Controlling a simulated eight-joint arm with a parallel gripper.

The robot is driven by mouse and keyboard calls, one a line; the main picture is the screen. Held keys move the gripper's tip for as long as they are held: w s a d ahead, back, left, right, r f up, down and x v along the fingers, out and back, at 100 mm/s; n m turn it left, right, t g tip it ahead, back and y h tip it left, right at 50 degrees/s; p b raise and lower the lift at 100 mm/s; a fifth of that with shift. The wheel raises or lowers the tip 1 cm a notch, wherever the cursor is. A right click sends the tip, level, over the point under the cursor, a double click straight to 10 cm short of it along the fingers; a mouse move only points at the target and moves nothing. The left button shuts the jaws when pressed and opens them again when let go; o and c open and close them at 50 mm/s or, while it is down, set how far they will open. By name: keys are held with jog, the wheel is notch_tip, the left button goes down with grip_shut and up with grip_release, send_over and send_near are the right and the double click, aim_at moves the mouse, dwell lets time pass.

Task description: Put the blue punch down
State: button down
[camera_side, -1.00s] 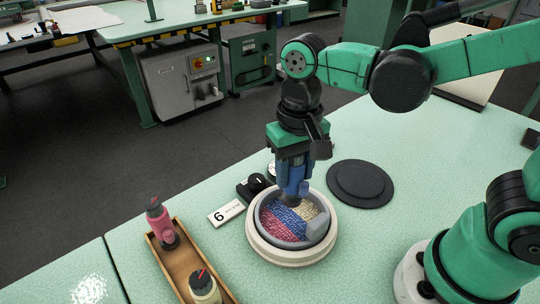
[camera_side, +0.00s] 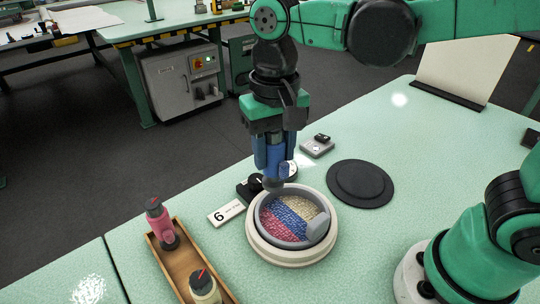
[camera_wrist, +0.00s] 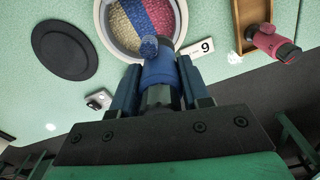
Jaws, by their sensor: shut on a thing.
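My gripper (camera_side: 274,155) is shut on the blue punch (camera_side: 273,171), which points downward with its dark lower end. In the side view it hangs above the far left rim of the round bowl, near the black fixture. In the wrist view the blue punch (camera_wrist: 157,72) sits between the two blue fingers, its far end overlapping the bowl's edge. A wooden tray (camera_side: 166,260) stands at the front left. It holds a pink punch (camera_side: 162,226) and a cream punch (camera_side: 204,287), both upright.
The round bowl (camera_side: 291,256) holds red, blue and cream tufting. A card marked 6 (camera_side: 226,212) lies beside it. A black fixture (camera_side: 248,190), a small grey device (camera_side: 317,146) and a black disc (camera_side: 360,183) are near.

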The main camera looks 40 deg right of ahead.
jog(key=w+a+r, duration=0.1)
jog(key=a+r, duration=0.3)
jog(key=a, duration=0.4)
jog(key=a+r, duration=0.5)
jog(key=a, duration=0.3)
notch_tip(320, 180, down, 19)
jog(key=shift+w, duration=0.15)
jog(key=shift+f, duration=0.15)
jog(key=shift+c, duration=2.1)
grip_release()
